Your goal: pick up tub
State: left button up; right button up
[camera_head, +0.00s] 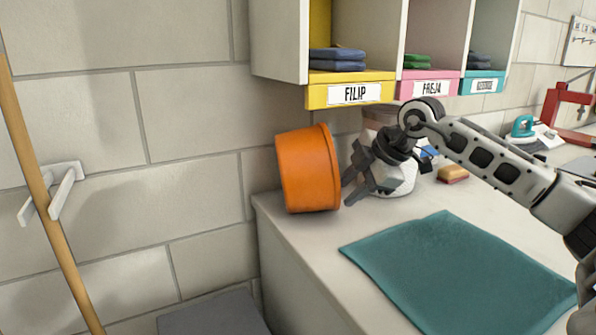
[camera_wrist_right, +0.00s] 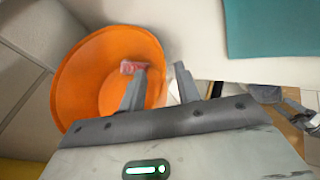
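The orange tub (camera_head: 305,175) is at the back left of the white counter, against the brick wall. It looks tipped over, with its rim toward the right. My right gripper (camera_head: 351,190) is just right of the tub, fingers pointing down and left. In the right wrist view I look into the round tub (camera_wrist_right: 85,85). One finger of my right gripper (camera_wrist_right: 158,78) overlaps the tub's opening; the other is outside its edge. The fingers are apart; I cannot tell whether they touch the tub. My left gripper is out of view.
A pale jar (camera_head: 405,180) stands close behind my right gripper. A sponge (camera_head: 453,174) lies farther right. A teal mat (camera_head: 455,270) covers the front counter. Labelled cubbies (camera_head: 350,95) hang above. A wooden pole (camera_head: 35,170) is at the left.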

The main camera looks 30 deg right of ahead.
aim_at(335, 204)
jog(key=shift+x, duration=2.8)
jog(key=shift+d, duration=0.15)
grip_shut()
